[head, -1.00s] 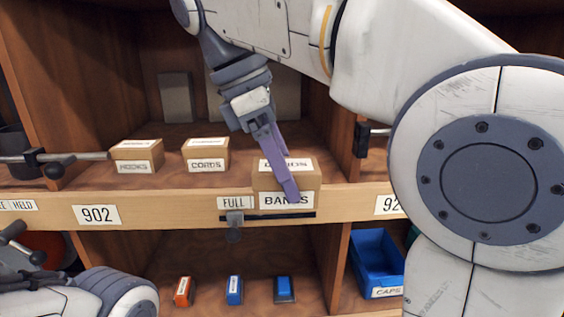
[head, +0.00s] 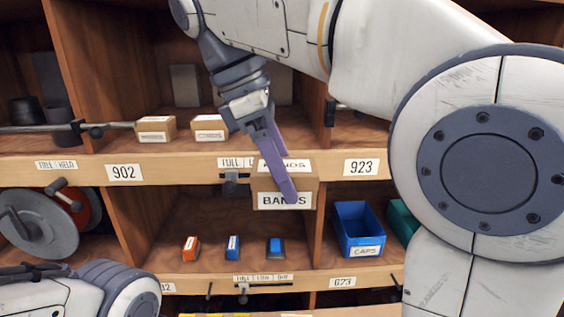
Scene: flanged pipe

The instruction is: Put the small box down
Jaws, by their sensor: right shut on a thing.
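The small cardboard box (head: 284,180) has a white label reading BANDS on its front and another label on top. My right gripper (head: 277,175) reaches down from above, its purple fingers shut on this box. One finger lies across the box's front and hides part of the labels. The box is level and appears held in front of the shelf's wooden edge, clear of the shelf floor. My left forearm shows at the lower left, but its gripper is not in view.
Two labelled boxes, one (head: 156,130) and the CORDS one (head: 209,128), stand on the upper shelf. The lower bay holds an orange block (head: 191,248), two blue blocks and free floor. A blue CAPS bin (head: 358,230) stands right of a divider. Label strips (head: 124,172) line the shelf edge.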

